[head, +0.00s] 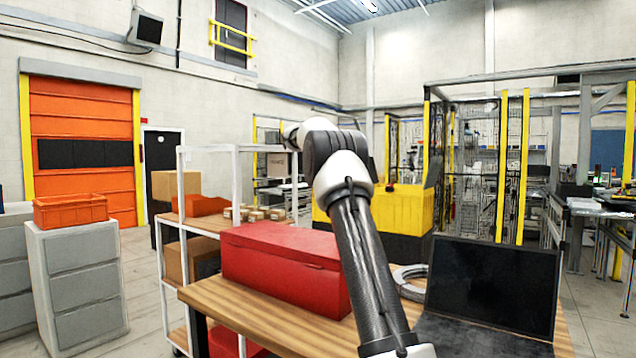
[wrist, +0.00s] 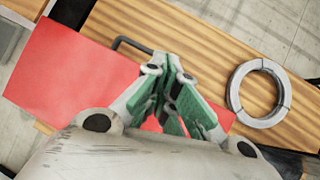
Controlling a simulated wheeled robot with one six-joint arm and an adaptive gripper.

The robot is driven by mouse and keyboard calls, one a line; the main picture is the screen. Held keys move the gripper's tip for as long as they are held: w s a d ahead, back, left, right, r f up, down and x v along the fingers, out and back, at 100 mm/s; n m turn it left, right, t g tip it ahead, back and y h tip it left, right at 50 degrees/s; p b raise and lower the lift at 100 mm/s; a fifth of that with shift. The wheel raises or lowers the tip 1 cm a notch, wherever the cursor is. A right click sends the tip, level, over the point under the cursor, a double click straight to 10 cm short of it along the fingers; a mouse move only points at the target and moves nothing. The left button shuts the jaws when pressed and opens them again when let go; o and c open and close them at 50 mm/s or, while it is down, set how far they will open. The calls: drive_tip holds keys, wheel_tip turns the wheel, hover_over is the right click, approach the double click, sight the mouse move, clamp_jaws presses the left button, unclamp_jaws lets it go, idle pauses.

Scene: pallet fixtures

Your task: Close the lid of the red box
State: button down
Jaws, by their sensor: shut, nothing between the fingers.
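The red box (head: 285,275) stands on the wooden table in the head view. Its lid (head: 283,243) looks down on the box, with a seam along the upper front. In the wrist view the lid's flat red top (wrist: 75,70) fills the left, with a dark bar-like handle (wrist: 131,42) at its upper edge. My gripper (wrist: 174,62) is shut and empty, above the box's edge beside the handle. Whether it touches the box cannot be told. My gripper's fingers are not visible in the head view.
A grey ring (wrist: 259,93) lies on the table to the right of the box. A dark laptop-like screen (head: 492,284) stands at the table's right. A white-framed shelf (head: 238,180) with boxes is behind the table. Bare wood (wrist: 215,50) shows between box and ring.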

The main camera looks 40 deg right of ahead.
drive_tip(key=w+d+f, duration=0.1)
drive_tip(key=d+f, duration=0.2)
drive_tip(key=f, duration=0.4)
drive_tip(key=w+d+f, duration=0.1)
drive_tip(key=d+f, duration=0.3)
drive_tip(key=f, duration=0.4)
drive_tip(key=shift+w+d, duration=0.15)
drive_tip(key=shift+w, duration=0.05)
drive_tip(key=shift+f, duration=0.3)
drive_tip(key=v, duration=1.3)
drive_tip(key=shift+w+r, duration=0.15)
drive_tip(key=shift+r, duration=0.05)
